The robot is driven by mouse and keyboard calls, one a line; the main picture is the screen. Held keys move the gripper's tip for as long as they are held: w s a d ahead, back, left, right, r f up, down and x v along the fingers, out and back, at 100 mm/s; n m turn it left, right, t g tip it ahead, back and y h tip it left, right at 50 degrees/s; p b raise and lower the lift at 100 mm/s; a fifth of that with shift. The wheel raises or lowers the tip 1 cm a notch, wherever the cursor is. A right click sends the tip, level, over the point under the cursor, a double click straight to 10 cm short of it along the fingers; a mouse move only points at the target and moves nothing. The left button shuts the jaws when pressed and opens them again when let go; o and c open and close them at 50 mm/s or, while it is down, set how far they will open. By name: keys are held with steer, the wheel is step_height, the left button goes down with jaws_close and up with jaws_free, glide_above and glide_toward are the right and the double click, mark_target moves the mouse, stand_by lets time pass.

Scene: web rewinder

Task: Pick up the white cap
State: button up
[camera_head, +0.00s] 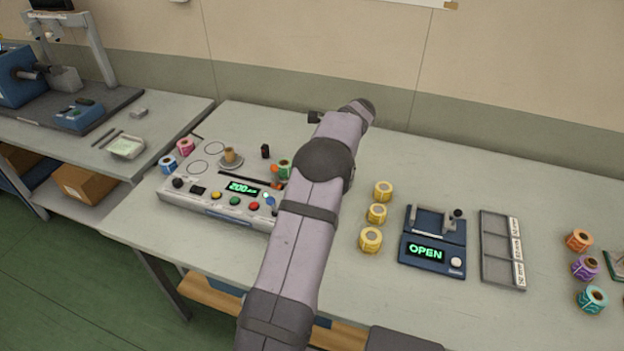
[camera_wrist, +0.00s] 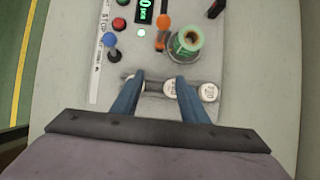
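In the wrist view, several round white caps with small dark print sit in a row on a grey strip of the rewinder. One is a middle white cap (camera_wrist: 171,87), partly covered by the right fingertip. Another is a right white cap (camera_wrist: 208,92), in full view. A left one is mostly hidden by the left finger. My gripper (camera_wrist: 156,79) has its two blue fingers apart with no object held between them. The fingertips are over the row; I cannot tell their height. In the head view my arm hides the gripper and the caps.
The rewinder (camera_head: 213,207) carries a green-labelled roll (camera_wrist: 186,43), an orange part (camera_wrist: 163,22) and a blue-knobbed lever (camera_wrist: 110,41) close to the fingers. Yellow rolls (camera_head: 376,214), a blue device reading OPEN (camera_head: 432,270) and a divided tray (camera_head: 497,243) stand to the right.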

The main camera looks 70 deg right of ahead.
steer(key=shift+s+d+f+m+h+p, duration=0.3)
steer(key=shift+s+d+f+m+p, duration=0.6)
steer(key=shift+s+d+f, duration=0.45)
steer(key=shift+p+x, duration=0.75)
steer(key=shift+x, duration=1.35)
steer(key=shift+d, duration=0.2)
steer(key=shift+c, duration=0.2)
steer(key=c, duration=0.7)
